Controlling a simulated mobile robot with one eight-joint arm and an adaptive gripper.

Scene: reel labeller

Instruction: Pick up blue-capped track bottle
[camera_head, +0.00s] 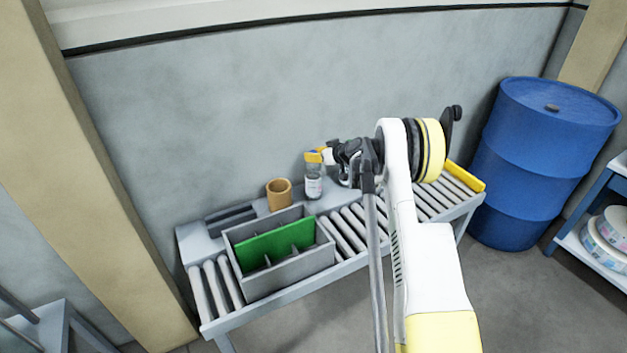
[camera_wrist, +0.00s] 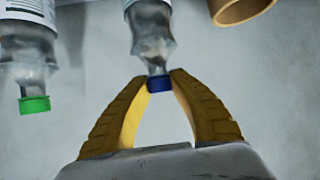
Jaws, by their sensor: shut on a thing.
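My gripper (camera_wrist: 160,80) has yellow fingers, and their tips are closed on the blue cap of a clear bottle (camera_wrist: 152,35) in the wrist view. The bottle has a white label and appears upside down there. In the head view the same bottle (camera_head: 313,183) hangs or stands upright under my gripper (camera_head: 314,158), at the back of the roller conveyor. I cannot tell whether its base touches the surface. A green-capped bottle (camera_wrist: 30,70) is beside it on the left in the wrist view, apart from the fingers; my gripper mostly hides that area in the head view.
A tan cup (camera_head: 279,194) stands left of the held bottle. A grey divided tray (camera_head: 290,283) with a green panel (camera_head: 270,244) sits on the roller conveyor (camera_head: 348,232). A wall is close behind. A blue drum (camera_head: 540,160) stands at the right, near a shelf with reels (camera_head: 608,236).

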